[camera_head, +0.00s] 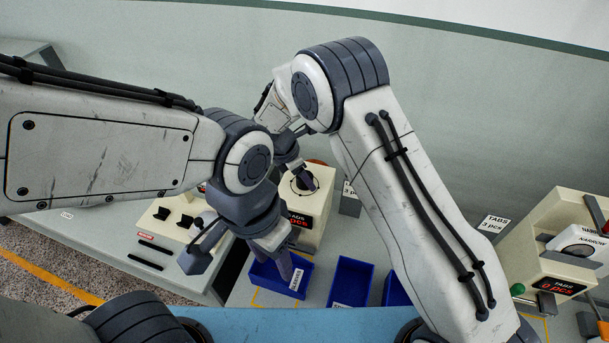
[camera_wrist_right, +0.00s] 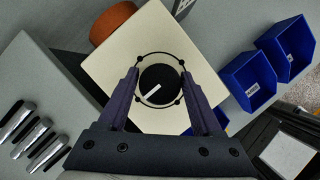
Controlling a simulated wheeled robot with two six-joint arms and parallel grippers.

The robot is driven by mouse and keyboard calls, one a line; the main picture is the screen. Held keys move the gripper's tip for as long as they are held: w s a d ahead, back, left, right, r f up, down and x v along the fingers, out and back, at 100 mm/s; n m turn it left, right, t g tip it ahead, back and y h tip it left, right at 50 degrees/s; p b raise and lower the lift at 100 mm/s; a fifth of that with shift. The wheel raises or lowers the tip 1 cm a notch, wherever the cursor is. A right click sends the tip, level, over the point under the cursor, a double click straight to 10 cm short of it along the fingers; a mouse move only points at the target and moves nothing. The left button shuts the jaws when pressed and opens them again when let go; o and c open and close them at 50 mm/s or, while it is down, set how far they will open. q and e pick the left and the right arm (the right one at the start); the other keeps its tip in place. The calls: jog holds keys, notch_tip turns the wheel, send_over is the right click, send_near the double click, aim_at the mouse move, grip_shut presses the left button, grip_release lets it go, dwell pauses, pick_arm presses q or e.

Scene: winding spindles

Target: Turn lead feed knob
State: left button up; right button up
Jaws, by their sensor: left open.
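The lead feed knob (camera_wrist_right: 160,86) is a round black dial with a white pointer line, inside a thin black ring with dots on the cream face of the feeder box (camera_wrist_right: 115,60). In the head view, the cream box (camera_head: 312,232) carries a red display partly reading "ADS"; my right arm partly covers its top. My right gripper (camera_wrist_right: 160,74) is open, with one finger on each side of the knob; a gap seems to show on both sides, and contact is not clear. My left gripper (camera_head: 240,265) is open and empty, above the table in front of the box.
Blue bins (camera_head: 351,281) stand in front of the box. A cream panel with black knobs (camera_head: 180,222) lies left of it. A TABS machine (camera_head: 560,245) stands at the far right. An orange round part (camera_wrist_right: 112,22) sits beside the box.

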jog(key=c, duration=0.8)
jog(key=shift+m, duration=0.3)
jog(key=m+g, duration=0.1)
jog(key=m, duration=0.2)
jog(key=shift+m+g, duration=0.3)
jog(key=shift+m, duration=0.1)
jog(key=m, duration=0.2)
jog(key=m+g+b, duration=0.1)
jog(key=m, duration=0.1)
jog(key=shift+m+g, duration=0.3)
jog(key=m, duration=0.2)
jog(key=m+g, duration=0.1)
jog(key=m, duration=0.1)
jog(key=shift+g+y+b, duration=0.3)
jog(key=shift+b, duration=0.05)
jog(key=shift+m+g+y, duration=0.5)
jog(key=shift+m+y, duration=0.2)
jog(key=shift+m, duration=1.7)
